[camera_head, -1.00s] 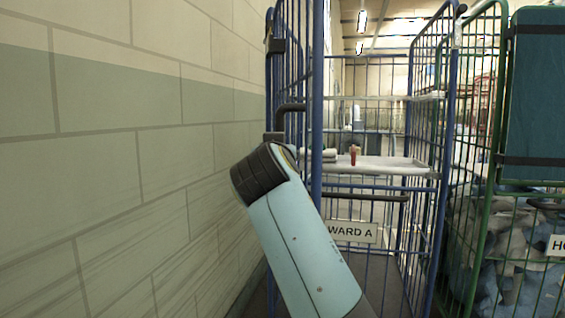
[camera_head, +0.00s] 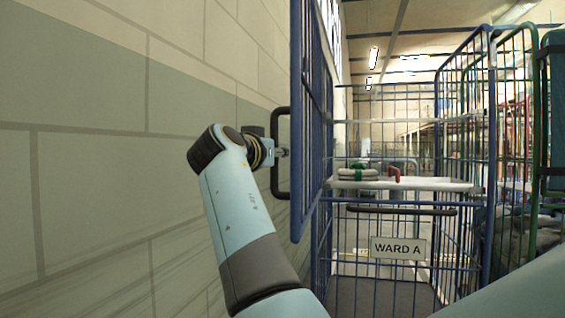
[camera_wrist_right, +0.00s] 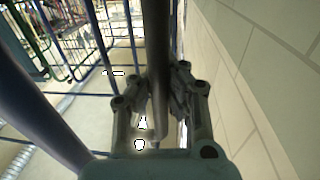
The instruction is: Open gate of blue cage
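The gate's dark bracket handle (camera_head: 281,190) sticks out toward the wall. My right gripper (camera_head: 283,152) is at this handle, with its arm rising from below. In the right wrist view, the fingers (camera_wrist_right: 160,95) sit on both sides of the dark handle bar (camera_wrist_right: 157,40) and appear shut on it. My left gripper is out of view.
A pale block wall (camera_head: 120,190) runs close along the left, leaving little room beside the gate. A white shelf (camera_head: 430,184) inside the cage carries folded cloth and a small red item. A green cage (camera_head: 536,110) stands close on the right.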

